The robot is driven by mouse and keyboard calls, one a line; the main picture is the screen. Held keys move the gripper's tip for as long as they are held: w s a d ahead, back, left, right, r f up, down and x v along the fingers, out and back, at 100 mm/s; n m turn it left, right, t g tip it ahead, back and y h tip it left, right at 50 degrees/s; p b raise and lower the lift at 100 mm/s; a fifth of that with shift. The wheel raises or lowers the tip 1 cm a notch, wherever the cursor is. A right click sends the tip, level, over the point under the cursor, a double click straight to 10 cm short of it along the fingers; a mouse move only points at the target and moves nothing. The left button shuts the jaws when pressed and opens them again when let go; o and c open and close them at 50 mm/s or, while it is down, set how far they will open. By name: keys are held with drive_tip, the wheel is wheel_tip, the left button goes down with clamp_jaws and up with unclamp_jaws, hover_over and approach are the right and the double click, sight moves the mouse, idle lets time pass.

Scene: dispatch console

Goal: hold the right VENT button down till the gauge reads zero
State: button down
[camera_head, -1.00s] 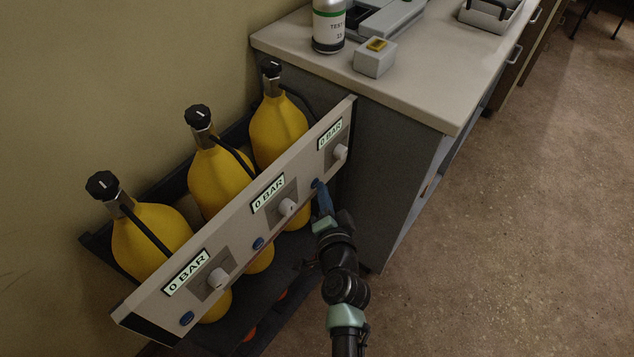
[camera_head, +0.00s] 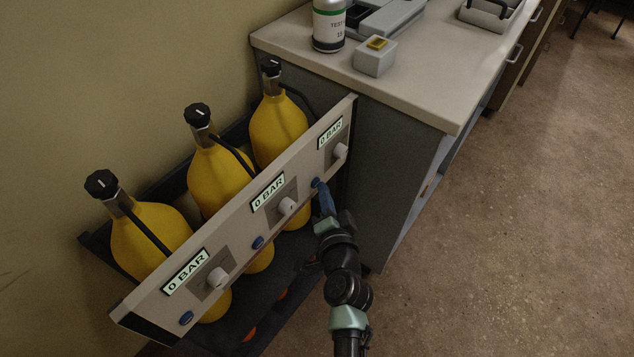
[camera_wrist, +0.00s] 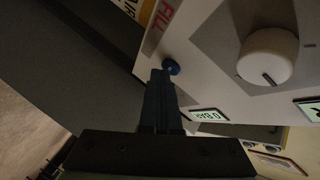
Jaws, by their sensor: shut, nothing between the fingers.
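The right VENT button (camera_head: 316,183) is a small round blue button low on the slanted panel, beneath the right gauge. The right gauge (camera_head: 330,134) reads 0 BAR. My gripper (camera_head: 321,188) is shut and empty, its blue-looking fingers pointing up at the panel. In the wrist view the dark fingertips (camera_wrist: 161,74) are at the button and seem to touch it; how far it is pressed I cannot tell.
The panel (camera_head: 226,241) has two more blue buttons and white knobs (camera_head: 341,151). The middle (camera_head: 267,194) and left (camera_head: 186,272) gauges also read 0 BAR. Yellow cylinders (camera_head: 277,128) stand behind. A grey cabinet (camera_head: 395,165) is close to the right; open floor (camera_head: 520,220) lies beyond.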

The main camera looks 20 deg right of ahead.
drive_tip(key=shift+s+d, duration=0.35)
drive_tip(key=shift+s, duration=0.1)
drive_tip(key=shift+s+d+b, duration=0.75)
drive_tip(key=shift+s+d, duration=0.05)
drive_tip(key=shift+s, duration=0.2)
drive_tip(key=shift+s+d+b, duration=0.7)
drive_tip(key=shift+s+d, duration=0.1)
drive_tip(key=shift+s, duration=0.2)
